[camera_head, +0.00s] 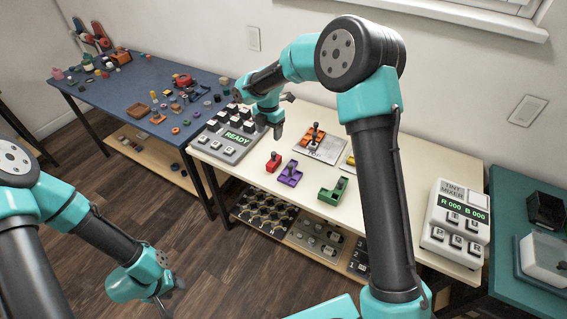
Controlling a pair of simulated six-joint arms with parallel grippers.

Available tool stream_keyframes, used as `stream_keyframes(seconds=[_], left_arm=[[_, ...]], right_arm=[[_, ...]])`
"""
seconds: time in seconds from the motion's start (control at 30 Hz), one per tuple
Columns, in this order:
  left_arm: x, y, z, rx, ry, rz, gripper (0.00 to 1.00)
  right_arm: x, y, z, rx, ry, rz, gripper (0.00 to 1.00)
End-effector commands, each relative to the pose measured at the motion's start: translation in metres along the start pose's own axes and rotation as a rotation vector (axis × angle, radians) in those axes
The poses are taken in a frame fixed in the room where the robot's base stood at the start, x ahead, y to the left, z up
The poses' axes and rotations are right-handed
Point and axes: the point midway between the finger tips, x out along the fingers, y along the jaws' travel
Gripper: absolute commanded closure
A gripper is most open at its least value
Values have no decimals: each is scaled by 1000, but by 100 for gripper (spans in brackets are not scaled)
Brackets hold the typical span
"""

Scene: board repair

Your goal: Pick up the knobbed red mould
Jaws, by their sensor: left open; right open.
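The small red mould (273,162) with a knob on top stands on the cream table (232,165), left of the purple piece. My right gripper (284,116) is open and empty above the back of the table, higher in the picture than the red mould and apart from it. My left gripper (168,297) is open and empty, low over the wooden floor in front of the tables, well away from the mould.
Near the mould are a knobbed purple piece (290,174), a green piece (333,191) and an orange piece (313,136) on a grey plate. A READY keypad (223,146) stands left, a tint mixer (455,222) right. My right arm hides part of the table.

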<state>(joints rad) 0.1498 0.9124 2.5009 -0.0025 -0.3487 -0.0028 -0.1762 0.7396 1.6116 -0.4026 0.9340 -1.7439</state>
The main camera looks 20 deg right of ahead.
Motion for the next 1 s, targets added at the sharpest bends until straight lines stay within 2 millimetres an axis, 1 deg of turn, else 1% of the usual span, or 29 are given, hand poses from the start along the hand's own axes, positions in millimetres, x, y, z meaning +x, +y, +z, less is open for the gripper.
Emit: stream_keyframes(seconds=[0.03,0.1,0.17,0.53,0.67,1.0], left_arm=[[0,0,0,0,0,0,57],[0,0,0,0,0,0,57],[0,0,0,0,0,0,57],[0,0,0,0,0,0,57],[0,0,0,0,0,0,57],[0,0,0,0,0,0,57]], right_arm=[[-14,4,5,-42,-17,13,36],[-25,7,9,-86,-31,19,36],[-30,8,11,-106,-38,22,36],[-28,8,11,-112,-38,21,36],[-17,8,12,-111,-38,20,36],[40,9,14,-111,-37,19,36]])
